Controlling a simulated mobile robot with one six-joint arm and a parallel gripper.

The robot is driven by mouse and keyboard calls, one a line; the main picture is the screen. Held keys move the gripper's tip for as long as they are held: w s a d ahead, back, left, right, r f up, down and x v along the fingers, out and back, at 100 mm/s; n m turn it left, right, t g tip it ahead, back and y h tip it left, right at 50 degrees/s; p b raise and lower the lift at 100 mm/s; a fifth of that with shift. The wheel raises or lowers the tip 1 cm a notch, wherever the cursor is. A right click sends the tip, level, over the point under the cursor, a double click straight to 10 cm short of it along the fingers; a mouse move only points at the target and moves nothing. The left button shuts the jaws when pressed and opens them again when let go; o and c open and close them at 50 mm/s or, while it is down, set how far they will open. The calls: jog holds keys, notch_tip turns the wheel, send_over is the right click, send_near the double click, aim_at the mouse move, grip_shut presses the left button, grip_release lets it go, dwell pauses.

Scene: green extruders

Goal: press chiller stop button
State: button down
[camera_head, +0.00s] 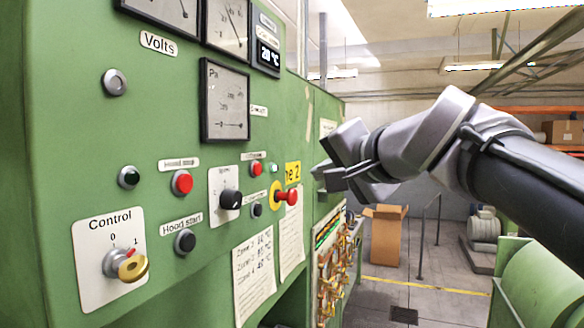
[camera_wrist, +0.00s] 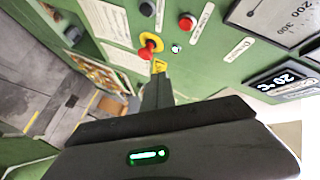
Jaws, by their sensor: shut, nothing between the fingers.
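A small red button (camera_head: 256,169) sits on the green control panel (camera_head: 130,140) under a white label too small to read surely. It is probably the chiller stop button.
A red emergency-stop knob on yellow (camera_head: 288,196) juts out below the buttons, close to the gripper. A black rotary knob (camera_head: 230,200), another red button (camera_head: 181,183) and a key switch (camera_head: 130,265) are further left. Open floor lies right of the panel.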

aim_at(257, 169)
jog(key=w+a+p, duration=0.3)
jog(key=a+p, duration=0.2)
jog(key=a, duration=0.3)
jog(key=shift+a, duration=0.15)
dwell(1.9)
jog(key=shift+w+a+p, duration=0.15)
jog(key=shift+a+p, duration=0.15)
jog(key=shift+p, duration=0.05)
jog(key=shift+w+a+p, duration=0.1)
jog(key=shift+a+p, duration=0.2)
jog(key=shift+a, duration=0.05)
dwell(0.5)
jog(key=shift+d, duration=0.15)
jog(key=shift+s+d+b, duration=0.3)
jog(key=shift+d+b, duration=0.3)
jog(key=shift+b, duration=0.2)
